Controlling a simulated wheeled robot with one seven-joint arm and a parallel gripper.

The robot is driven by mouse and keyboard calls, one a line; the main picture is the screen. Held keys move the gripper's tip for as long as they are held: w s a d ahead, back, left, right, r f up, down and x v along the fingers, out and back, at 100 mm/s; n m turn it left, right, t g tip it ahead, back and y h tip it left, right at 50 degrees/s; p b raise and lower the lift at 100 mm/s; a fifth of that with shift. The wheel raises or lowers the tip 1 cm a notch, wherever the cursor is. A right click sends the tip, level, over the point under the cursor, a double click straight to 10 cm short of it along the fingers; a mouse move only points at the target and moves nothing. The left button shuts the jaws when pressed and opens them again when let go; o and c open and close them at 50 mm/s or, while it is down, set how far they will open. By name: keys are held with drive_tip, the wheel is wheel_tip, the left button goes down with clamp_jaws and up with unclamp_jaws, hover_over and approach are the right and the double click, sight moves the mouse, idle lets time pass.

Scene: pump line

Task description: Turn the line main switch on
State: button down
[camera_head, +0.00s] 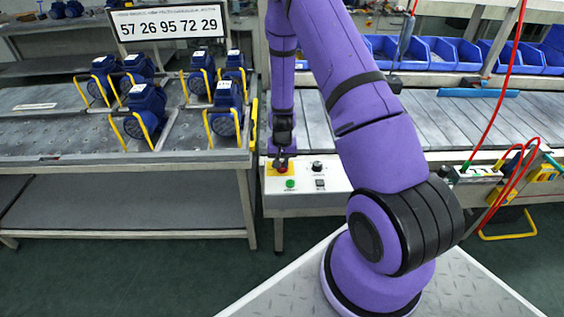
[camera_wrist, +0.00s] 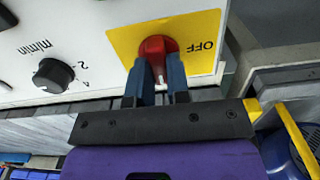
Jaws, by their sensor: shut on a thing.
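The line main switch, a red knob (camera_wrist: 154,50), sits on a yellow plate (camera_wrist: 200,28) marked OFF on the white control panel. In the head view, the panel (camera_head: 334,203) is at the front of the conveyor, with the yellow plate (camera_head: 270,172) at its upper left. My gripper (camera_wrist: 160,66) is shut on the red knob, one finger on each side. A white mark on the knob shows between the fingers, pointing toward my gripper's body. In the head view my gripper (camera_head: 283,157) comes down from above and hides much of the knob.
A green button (camera_head: 290,183), a black dial (camera_head: 317,167) and a small black switch (camera_head: 320,183) are beside the main switch. The workbench (camera_head: 60,145) with several blue pumps stands left. Red hoses (camera_head: 499,190) hang right. Blue bins (camera_head: 428,53) line the back.

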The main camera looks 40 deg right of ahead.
drive_tip(key=c, duration=1.1)
unclamp_jaws()
wheel_tip(320, 180, up, 11)
drive_tip(key=shift+f, duration=0.1)
